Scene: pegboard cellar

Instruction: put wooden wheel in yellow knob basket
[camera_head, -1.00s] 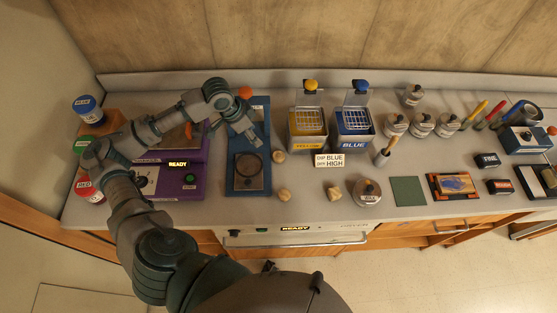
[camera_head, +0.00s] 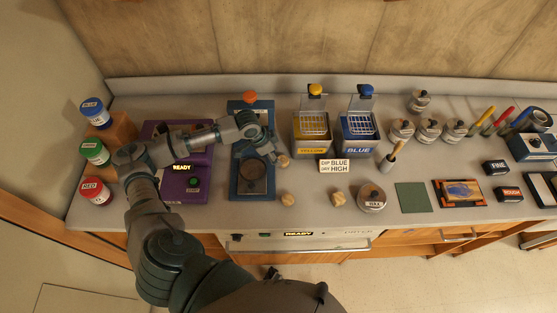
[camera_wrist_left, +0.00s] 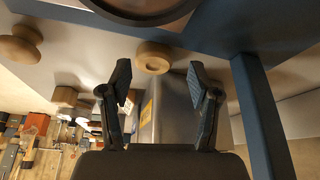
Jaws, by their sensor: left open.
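The wooden wheel (camera_head: 283,161) is a small pale round piece just right of the blue stand. In the left wrist view the wheel (camera_wrist_left: 153,57) shows its centre hole and lies just beyond the gap between my fingertips. My left gripper (camera_head: 274,152) is open close to the wheel, and the fingers (camera_wrist_left: 158,80) hold nothing. The yellow knob basket (camera_head: 313,123) is a wire basket in the yellow-labelled tin, with its yellow knob (camera_head: 315,90) raised behind it. My right gripper is out of view.
The blue stand (camera_head: 241,190) lies beside my gripper. Two other wooden pieces (camera_head: 288,199) (camera_head: 338,199) lie near the front edge. The blue tin (camera_head: 360,149) stands right of the yellow one, with a sign (camera_head: 334,166) before them. The purple machine (camera_head: 174,188) is on the left.

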